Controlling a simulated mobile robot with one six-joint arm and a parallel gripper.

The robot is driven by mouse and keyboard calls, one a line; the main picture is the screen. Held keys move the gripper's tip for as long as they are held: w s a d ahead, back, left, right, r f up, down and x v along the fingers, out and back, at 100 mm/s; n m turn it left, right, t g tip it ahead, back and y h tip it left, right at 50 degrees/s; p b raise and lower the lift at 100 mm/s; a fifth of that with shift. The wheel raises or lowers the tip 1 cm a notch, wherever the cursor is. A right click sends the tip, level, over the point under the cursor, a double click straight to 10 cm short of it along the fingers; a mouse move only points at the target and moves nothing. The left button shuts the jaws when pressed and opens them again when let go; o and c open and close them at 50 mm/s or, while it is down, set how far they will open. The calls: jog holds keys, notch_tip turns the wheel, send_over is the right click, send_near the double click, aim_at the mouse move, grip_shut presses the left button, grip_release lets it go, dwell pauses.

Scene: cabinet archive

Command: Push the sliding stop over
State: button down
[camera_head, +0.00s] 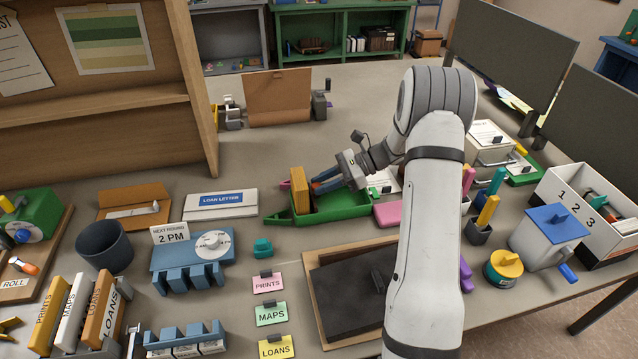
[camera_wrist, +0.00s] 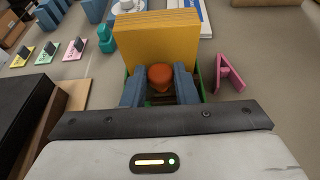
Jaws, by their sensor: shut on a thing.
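A green tray (camera_head: 345,208) stands in the middle of the table, with a block of upright yellow cards (camera_head: 299,190) at its left end. The cards also fill the middle of the wrist view (camera_wrist: 158,40). My gripper (camera_head: 325,182) reaches into the tray from the right, its blue fingers close behind the cards. In the wrist view, the fingers (camera_wrist: 160,88) are shut on an orange-red knob (camera_wrist: 160,75), which looks like the sliding stop. The knob sits right by the card face; I cannot tell whether it touches. Its lower part is hidden.
A teal piece (camera_head: 262,248) stands in front of the tray, and a pink bracket (camera_wrist: 229,73) lies beside it in the wrist view. A loan letter board (camera_head: 220,204) lies to the left. A black pad in a wooden frame (camera_head: 345,290) is in front.

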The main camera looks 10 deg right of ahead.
jog(key=d, duration=1.3)
jog(key=shift+d, duration=0.4)
jog(key=shift+r, duration=0.1)
jog(key=c, duration=1.3)
grip_release()
jog(key=shift+d, duration=0.15)
jog(key=shift+o, duration=0.7)
jog(key=b+v, duration=0.1)
jog(key=v, duration=0.6)
jog(key=shift+d, duration=0.3)
